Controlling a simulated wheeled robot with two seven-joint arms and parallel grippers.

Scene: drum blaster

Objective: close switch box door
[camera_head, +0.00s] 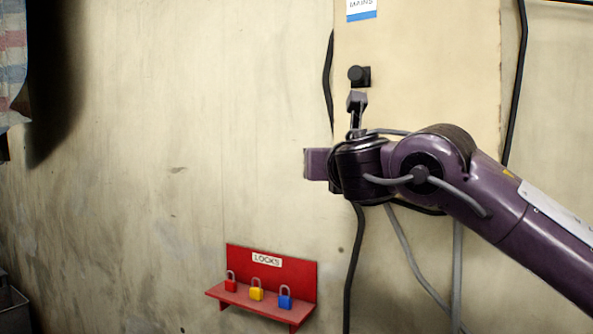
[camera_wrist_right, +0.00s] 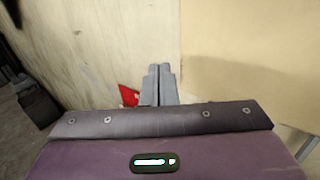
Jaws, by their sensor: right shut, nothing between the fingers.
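The switch box (camera_head: 440,60) is a beige panel on the wall with a "MAINS" label near its top left. A black knob (camera_head: 357,75) sits near its left edge. The door's front faces me, and I cannot tell whether it is fully flush. My right gripper (camera_head: 357,98) points up just below the knob, its fingers together with nothing between them. I cannot tell whether it touches the door. In the right wrist view the shut fingers (camera_wrist_right: 160,70) point at the wall, left of the panel's edge (camera_wrist_right: 181,60). My left gripper is out of view.
A red lock shelf (camera_head: 285,270) with a red, a yellow and a blue padlock is on the wall at lower middle. Black and grey cables hang below and beside the box. The wall left of the box is clear. A checked cloth (camera_head: 12,60) hangs at far left.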

